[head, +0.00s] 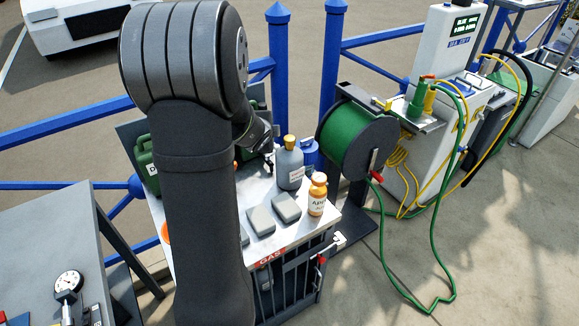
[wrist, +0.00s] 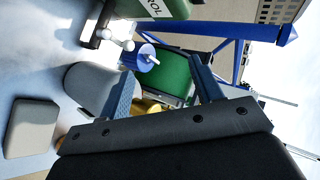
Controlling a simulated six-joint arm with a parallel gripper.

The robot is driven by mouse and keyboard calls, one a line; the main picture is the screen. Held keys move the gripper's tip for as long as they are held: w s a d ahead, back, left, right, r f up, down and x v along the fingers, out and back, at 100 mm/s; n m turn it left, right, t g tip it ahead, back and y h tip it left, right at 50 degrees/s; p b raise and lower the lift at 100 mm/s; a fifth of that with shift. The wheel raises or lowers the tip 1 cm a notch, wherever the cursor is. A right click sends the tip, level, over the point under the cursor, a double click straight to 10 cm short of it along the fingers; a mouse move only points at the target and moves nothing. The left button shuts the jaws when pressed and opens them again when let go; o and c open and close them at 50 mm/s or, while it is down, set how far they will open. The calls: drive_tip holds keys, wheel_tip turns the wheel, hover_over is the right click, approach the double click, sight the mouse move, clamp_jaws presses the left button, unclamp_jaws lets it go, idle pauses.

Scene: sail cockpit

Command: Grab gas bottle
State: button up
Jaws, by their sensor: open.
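A grey bottle (head: 289,168) with a brass-coloured cap (head: 289,141) and a white label stands upright on the metal bench top; it looks like the gas bottle. In the wrist view the grey bottle (wrist: 90,88) lies left of the fingers, and its yellowish cap (wrist: 148,106) shows partly between them. My gripper (head: 270,138) is just behind and left of the cap in the head view, partly hidden by my arm. In the wrist view my gripper (wrist: 162,68) is open, with nothing held. I cannot tell if a finger touches the bottle.
A small blue canister (head: 310,153) stands behind the bottle, an orange-and-white bottle (head: 317,194) in front. Grey blocks (head: 286,207) lie on the bench. A green petrol can (head: 146,165) is at left. The green hose reel (head: 352,138) stands close at right.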

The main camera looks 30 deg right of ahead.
drive_tip(key=s+a+f+n+h, duration=0.3)
drive_tip(key=a+f+n+h, duration=0.1)
drive_tip(key=n, duration=0.1)
drive_tip(key=n+g+h, duration=0.2)
drive_tip(key=n+h, duration=0.4)
approach(293, 137)
drive_tip(key=w+d, duration=0.2)
drive_tip(key=d, duration=0.1)
drive_tip(key=w+d+f, duration=0.1)
drive_tip(key=d, duration=0.1)
drive_tip(key=shift+x, duration=2.6)
drive_tip(key=shift+s, duration=0.15)
clamp_jaws()
drive_tip(key=shift+r, duration=0.1)
